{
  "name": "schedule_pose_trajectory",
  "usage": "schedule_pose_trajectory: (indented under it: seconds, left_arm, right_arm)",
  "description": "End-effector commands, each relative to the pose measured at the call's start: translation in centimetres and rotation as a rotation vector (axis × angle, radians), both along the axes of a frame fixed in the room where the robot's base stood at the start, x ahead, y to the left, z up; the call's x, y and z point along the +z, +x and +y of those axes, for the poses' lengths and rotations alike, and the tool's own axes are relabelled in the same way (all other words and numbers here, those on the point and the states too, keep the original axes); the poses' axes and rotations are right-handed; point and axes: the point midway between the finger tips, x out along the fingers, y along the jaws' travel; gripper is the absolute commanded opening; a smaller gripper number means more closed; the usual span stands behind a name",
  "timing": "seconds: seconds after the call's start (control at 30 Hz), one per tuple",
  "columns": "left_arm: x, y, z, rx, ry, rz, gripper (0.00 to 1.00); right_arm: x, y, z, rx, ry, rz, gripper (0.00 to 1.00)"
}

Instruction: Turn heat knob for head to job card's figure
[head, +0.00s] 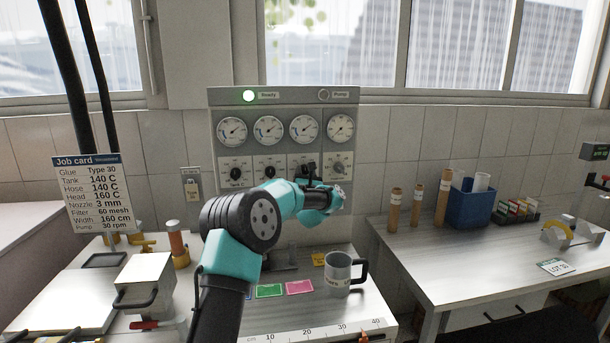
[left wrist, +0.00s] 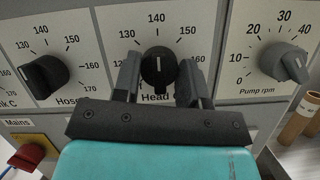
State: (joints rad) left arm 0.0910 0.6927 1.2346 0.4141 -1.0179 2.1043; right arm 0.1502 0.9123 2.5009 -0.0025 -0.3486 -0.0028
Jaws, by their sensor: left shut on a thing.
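The job card (head: 90,195) hangs at the left in the head view and reads "Head 160 C". The control panel (head: 285,97) stands against the wall with a row of gauges above a row of knobs. The black Head knob (left wrist: 158,70) shows in the left wrist view, its white mark pointing straight up at about 140. My left gripper (head: 308,170) reaches to the panel, and its fingers (left wrist: 158,82) are shut on the Head knob, one on each side. In the head view the gripper hides most of that knob. My right gripper is not in view.
The Hose knob (left wrist: 44,75) and grey Pump rpm knob (left wrist: 285,62) flank the Head knob closely. A red Mains switch (left wrist: 27,157) is below left. The right bench's front is mostly clear.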

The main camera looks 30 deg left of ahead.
Motion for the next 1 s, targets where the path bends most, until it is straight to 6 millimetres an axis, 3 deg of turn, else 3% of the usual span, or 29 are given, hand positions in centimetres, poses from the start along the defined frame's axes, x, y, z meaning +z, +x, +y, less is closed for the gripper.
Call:
schedule_pose_trajectory:
  seconds: [0.47,1.0]
  left_arm:
    - [0.02,-0.1,0.1,0.001,0.07,0.059,0.15]
    - [0.12,-0.25,0.26,0.0,0.402,0.339,0.15]
  right_arm:
    - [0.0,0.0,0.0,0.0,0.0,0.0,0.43]
    - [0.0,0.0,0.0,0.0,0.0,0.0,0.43]
